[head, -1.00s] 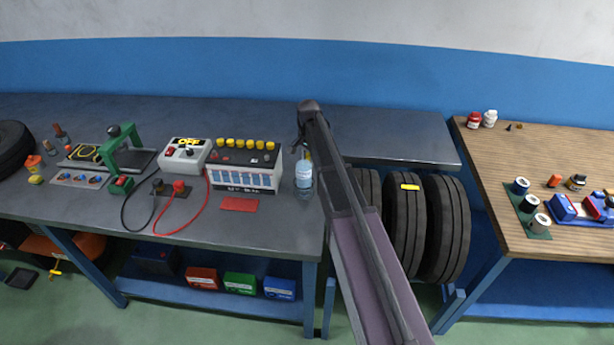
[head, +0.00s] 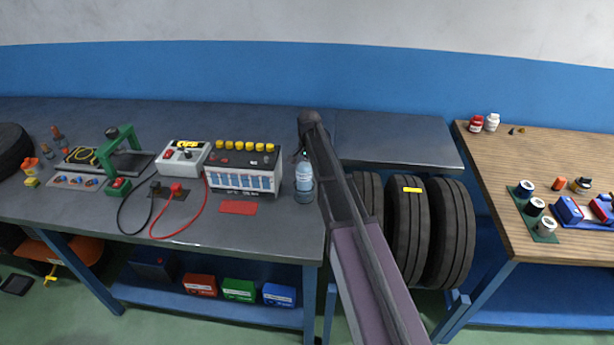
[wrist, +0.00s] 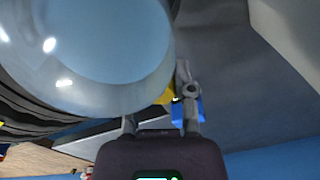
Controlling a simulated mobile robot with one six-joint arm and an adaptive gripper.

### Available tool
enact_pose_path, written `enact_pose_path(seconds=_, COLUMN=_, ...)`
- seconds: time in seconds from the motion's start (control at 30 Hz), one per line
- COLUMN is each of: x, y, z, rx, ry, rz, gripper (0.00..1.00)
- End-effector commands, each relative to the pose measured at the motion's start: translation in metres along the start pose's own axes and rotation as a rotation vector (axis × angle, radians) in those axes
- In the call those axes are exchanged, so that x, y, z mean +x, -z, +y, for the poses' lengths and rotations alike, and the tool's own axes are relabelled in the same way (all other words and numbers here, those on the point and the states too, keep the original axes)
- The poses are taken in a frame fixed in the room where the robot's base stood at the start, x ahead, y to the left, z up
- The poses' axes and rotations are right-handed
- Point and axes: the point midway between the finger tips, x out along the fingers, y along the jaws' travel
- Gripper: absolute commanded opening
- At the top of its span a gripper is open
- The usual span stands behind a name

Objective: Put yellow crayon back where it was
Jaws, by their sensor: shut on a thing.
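My gripper (head: 303,150) is at the end of my arm, above the dark bench by the clear bottle (head: 304,184). In the wrist view a yellow piece, seemingly the yellow crayon (wrist: 167,95), shows between my fingers with a blue part (wrist: 187,112) beside the right finger. My gripper is shut on it. The bottle fills the upper left of the wrist view and covers the left fingertip and much of the crayon. In the head view the crayon is hidden behind my gripper and arm.
A battery (head: 243,182) with yellow caps stands left of the bottle, a red mat (head: 238,207) before it. Several tyres (head: 447,235) stand right of my arm; one carries a yellow strip (head: 412,190). The dark bench's right part (head: 400,140) is clear.

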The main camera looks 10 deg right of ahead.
Motion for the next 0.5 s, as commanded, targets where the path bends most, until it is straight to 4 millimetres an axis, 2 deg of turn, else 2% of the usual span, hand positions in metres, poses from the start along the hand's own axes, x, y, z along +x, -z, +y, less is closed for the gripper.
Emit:
enact_pose_path(seconds=0.03, x=0.009, y=0.0, z=0.0, rx=0.0, ry=0.0, rz=0.0, gripper=0.0)
enact_pose_path(seconds=0.2, x=0.021, y=0.0, z=0.0, rx=0.0, ry=0.0, rz=0.0, gripper=0.0)
enact_pose_path(seconds=0.5, x=0.023, y=0.001, z=0.001, rx=0.001, ry=0.0, rz=0.0, gripper=0.0)
